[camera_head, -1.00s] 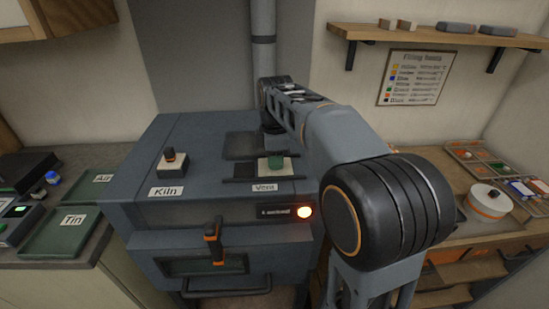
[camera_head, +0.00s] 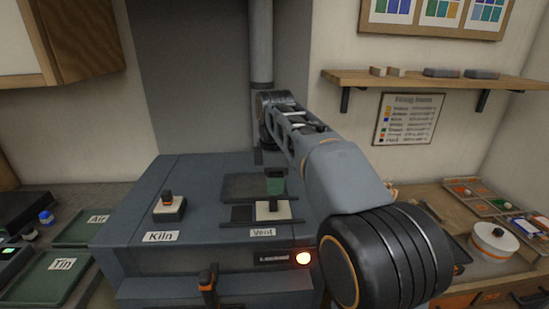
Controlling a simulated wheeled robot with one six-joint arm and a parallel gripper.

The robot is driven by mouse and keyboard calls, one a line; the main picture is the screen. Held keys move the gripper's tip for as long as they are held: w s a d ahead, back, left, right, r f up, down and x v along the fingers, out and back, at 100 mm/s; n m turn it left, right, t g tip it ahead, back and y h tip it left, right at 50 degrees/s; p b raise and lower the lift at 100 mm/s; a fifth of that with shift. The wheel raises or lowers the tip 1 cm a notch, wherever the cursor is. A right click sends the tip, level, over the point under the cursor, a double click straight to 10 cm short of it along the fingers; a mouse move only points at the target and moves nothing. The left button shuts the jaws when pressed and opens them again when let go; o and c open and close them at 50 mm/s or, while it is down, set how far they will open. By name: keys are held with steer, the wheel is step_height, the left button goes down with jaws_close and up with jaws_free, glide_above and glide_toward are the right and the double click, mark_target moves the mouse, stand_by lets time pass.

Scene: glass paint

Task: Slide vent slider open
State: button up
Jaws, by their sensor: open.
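My gripper (camera_head: 269,162) points down just above and behind the knob. It is open, and its fingertips are small and dark here. I cannot tell whether they touch the knob.
A kiln switch (camera_head: 168,205) stands on the kiln's left side, and an orange-tipped latch (camera_head: 207,282) is at its front. A flue pipe (camera_head: 261,45) rises behind. Green trays (camera_head: 62,268) lie at left.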

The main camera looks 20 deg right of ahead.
mark_target(274, 199)
step_height(274, 199, up, 7)
steer(key=shift+p, duration=0.4)
steer(key=shift+f, duration=0.1)
